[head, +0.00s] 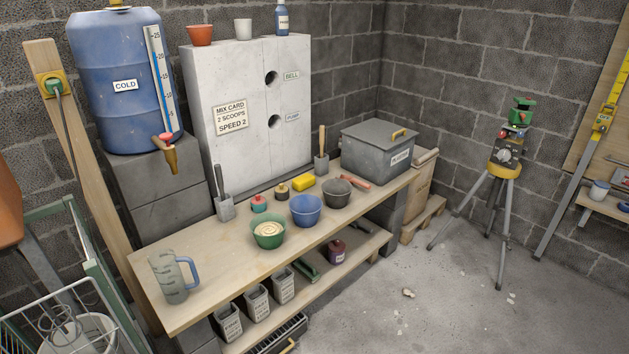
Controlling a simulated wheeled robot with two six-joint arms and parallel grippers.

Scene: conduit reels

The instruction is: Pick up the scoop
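No thing in the head view is plainly a scoop. Two upright tools stand on the wooden bench (215,265), each in a small grey block: a dark-handled tool (220,180) at the left and a wooden-handled tool (322,138) farther right. Their lower ends are hidden in the blocks, so I cannot tell whether either is the scoop. A red-handled tool (354,181) lies flat by the grey lidded box (378,155). A green bowl (268,232) holds pale material; a blue bowl (306,210) and dark grey bowl (336,192) stand beside it. Neither gripper is in view.
A grey jug with a blue handle (172,277) stands at the bench's near left end. A yellow block (304,181) and small lidded pots are behind the bowls. A blue barrel (118,85) stands left, a tripod (503,180) right. Floor right of the bench is mostly clear.

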